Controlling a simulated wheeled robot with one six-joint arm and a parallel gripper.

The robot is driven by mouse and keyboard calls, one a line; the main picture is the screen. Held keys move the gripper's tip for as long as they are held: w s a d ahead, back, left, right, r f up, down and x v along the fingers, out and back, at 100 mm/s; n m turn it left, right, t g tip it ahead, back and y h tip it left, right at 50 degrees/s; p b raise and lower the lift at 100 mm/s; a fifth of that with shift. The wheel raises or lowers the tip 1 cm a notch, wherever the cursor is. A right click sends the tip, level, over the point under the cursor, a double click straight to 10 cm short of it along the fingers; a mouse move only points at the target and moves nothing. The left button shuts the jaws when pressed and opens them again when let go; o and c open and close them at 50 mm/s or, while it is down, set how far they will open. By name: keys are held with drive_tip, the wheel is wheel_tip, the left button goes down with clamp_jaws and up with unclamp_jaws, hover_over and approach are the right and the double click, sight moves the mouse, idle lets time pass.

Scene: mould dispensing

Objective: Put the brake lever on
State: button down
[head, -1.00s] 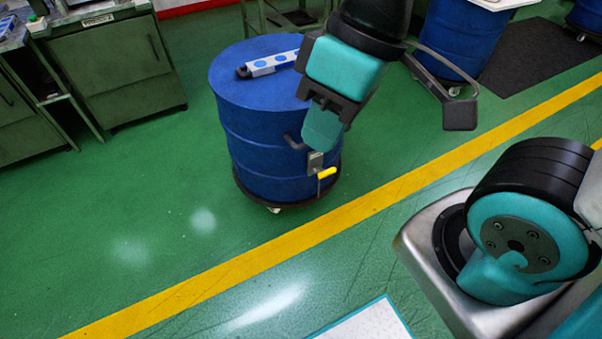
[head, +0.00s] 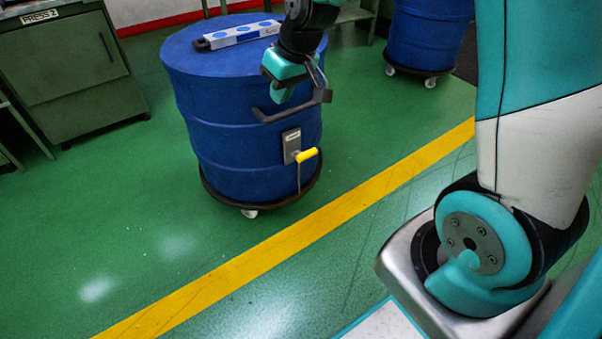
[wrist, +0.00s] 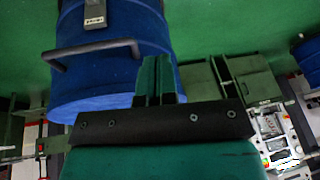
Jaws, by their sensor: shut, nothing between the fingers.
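The brake lever (head: 307,155) has a yellow grip. It juts out to the right from a grey plate (head: 291,145) on the side of the blue drum (head: 240,150), with a thin rod running down below it. My gripper (head: 277,97) is shut and empty, in front of the drum's upper side, above the plate and apart from the lever. In the wrist view my shut fingers (wrist: 155,78) show against the drum. The plate (wrist: 95,12) is at the top edge there; the yellow grip does not show.
A dark bar handle (head: 272,116) sticks out from the drum just below my gripper. A white strip with blue discs (head: 240,34) lies on the drum top. The drum stands on a wheeled dolly (head: 215,199). Green floor is clear in front. Another drum (head: 428,35) stands behind right.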

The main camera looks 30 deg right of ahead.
drive_tip(key=m+h+b, duration=0.2)
drive_tip(key=b, duration=0.6)
approach(301, 155)
wheel_tip(301, 155, up, 3)
drive_tip(key=shift+s+d+f+t, duration=0.1)
drive_tip(key=shift+s+f+t, duration=0.1)
drive_tip(key=shift+t, duration=0.2)
drive_tip(key=shift+f, duration=0.1)
drive_tip(key=b+x, duration=0.4)
drive_tip(key=x, duration=0.5)
drive_tip(key=shift+w+f, duration=0.15)
drive_tip(key=shift+f, duration=0.25)
drive_tip(key=shift+f, duration=0.1)
